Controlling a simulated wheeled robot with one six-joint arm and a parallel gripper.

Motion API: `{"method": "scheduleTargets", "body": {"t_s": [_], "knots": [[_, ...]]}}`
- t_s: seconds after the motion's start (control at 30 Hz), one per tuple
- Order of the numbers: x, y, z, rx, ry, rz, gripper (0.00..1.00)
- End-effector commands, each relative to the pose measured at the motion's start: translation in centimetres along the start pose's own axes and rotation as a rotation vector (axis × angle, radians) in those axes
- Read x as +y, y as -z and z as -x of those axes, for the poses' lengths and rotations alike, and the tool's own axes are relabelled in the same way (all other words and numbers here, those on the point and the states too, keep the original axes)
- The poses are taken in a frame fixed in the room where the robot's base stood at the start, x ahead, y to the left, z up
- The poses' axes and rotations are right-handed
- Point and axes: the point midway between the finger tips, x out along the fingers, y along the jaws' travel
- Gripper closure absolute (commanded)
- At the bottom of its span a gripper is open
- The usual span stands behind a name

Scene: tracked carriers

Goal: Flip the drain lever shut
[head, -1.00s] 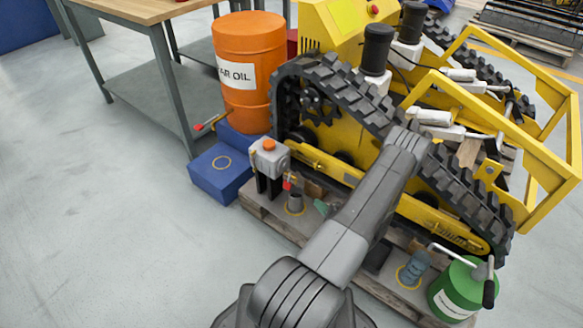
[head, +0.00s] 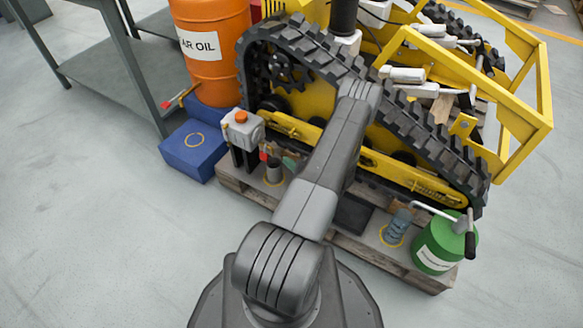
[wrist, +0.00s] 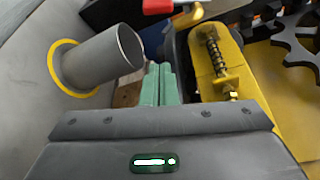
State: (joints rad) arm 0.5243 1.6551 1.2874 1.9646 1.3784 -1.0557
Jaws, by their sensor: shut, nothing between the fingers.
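A small red lever (head: 263,157) shows below the white tank (head: 243,130) with the orange cap, above a grey cup (head: 274,172). In the wrist view a red handle (wrist: 160,6) with a metal part beside it is cut by the top edge, beyond my fingertips. Its full position is hidden. My gripper (wrist: 159,72) has green fingers pressed together and empty, a short way from the red handle. The grey cup (wrist: 105,58) is left of the fingers in the wrist view. In the head view my arm hides most of the gripper; its green fingertips (head: 290,163) show right of the lever.
The yellow tracked carrier (head: 380,165) stands close behind; its spring tensioner (wrist: 216,60) is just right of my fingers. A blue block (head: 193,150) and an orange drum (head: 208,75) are left. A green can (head: 437,248) stands at right. Floor is clear at left.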

Motion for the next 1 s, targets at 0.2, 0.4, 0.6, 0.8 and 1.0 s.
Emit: {"method": "scheduleTargets", "body": {"t_s": [0.2, 0.4, 0.6, 0.8, 1.0], "knots": [[0.3, 0.0, -5.0, -0.005, -0.001, 0.003, 1.0], [0.1, -2.1, -4.8, 0.0, -0.002, -0.002, 1.0], [0.1, -3.6, -4.3, 0.0, 0.0, -0.001, 1.0], [0.0, -3.9, -4.2, 0.0, 0.0, 0.0, 1.0], [0.0, -3.9, -4.2, 0.0, 0.0, -0.001, 1.0]]}}
